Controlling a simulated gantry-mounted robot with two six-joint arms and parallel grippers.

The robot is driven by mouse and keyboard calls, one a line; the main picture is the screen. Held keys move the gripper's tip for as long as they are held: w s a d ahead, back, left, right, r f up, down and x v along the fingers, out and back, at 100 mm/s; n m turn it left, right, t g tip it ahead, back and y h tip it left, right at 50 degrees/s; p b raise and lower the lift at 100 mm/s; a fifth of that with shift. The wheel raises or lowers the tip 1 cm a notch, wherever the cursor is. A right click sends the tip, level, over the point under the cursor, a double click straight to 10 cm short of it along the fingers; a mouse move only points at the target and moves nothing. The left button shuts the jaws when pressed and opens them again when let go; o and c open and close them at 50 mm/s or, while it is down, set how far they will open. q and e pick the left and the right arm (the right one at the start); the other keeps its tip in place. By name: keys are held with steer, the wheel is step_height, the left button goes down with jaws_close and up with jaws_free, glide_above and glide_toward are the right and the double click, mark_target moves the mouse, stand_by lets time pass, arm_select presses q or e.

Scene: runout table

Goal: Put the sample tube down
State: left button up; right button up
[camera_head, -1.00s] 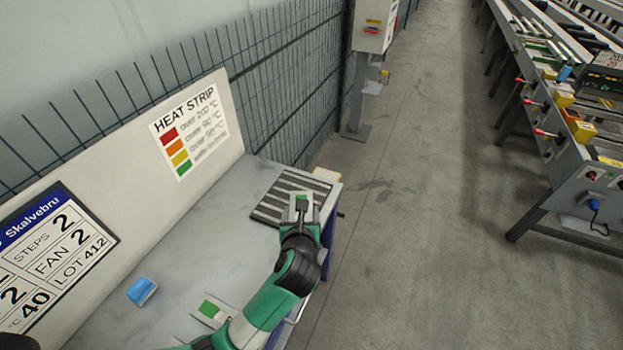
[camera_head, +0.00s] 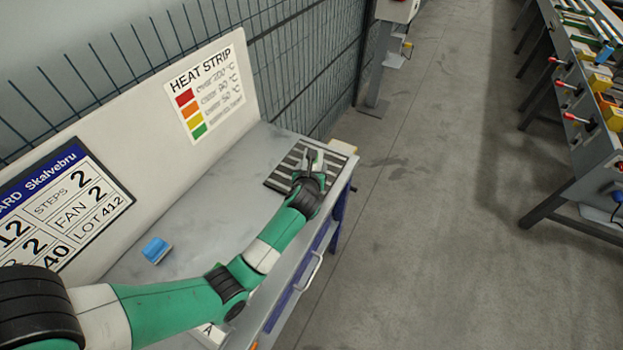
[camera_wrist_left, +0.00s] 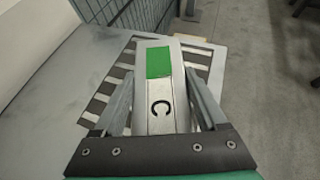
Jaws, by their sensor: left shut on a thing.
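My left gripper (camera_head: 313,162) is at the far right end of the grey bench, over a dark-and-light striped pad (camera_head: 283,168). In the left wrist view it is shut on a pale metal sample tube (camera_wrist_left: 161,115), with a finger on each side. The tube has a green patch and a black letter C. The striped pad (camera_wrist_left: 92,114) shows beneath and around the tube. I cannot tell whether the tube touches it. My right gripper is not in view.
A blue block (camera_head: 156,250) lies on the bench (camera_head: 190,215). Another pale piece marked A (camera_head: 211,334) is partly hidden under my left arm. A board with a heat strip chart (camera_head: 207,92) stands behind. Bare floor lies right of the bench.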

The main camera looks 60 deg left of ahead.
arm_select(q)
steer(key=shift+w+a+f, duration=0.15)
steer(key=shift+a+f, duration=0.35)
steer(key=shift+f, duration=0.25)
steer(key=shift+w+a, duration=0.15)
steer(key=shift+a, duration=0.05)
steer(key=shift+a+f+b, duration=0.1)
steer(key=shift+f+b, duration=0.25)
steer(key=shift+b, duration=0.05)
step_height(320, 180, down, 3)
steer(key=shift+f+b, duration=0.15)
steer(key=shift+b, duration=0.9)
steer(key=shift+w, duration=0.1)
steer(key=o, duration=1.5)
steer(key=p+v, duration=0.5)
steer(key=v, duration=0.6)
steer(key=shift+r, duration=0.3)
steer(key=shift+s+d+r, duration=0.1)
steer(key=shift+s+d, duration=0.2)
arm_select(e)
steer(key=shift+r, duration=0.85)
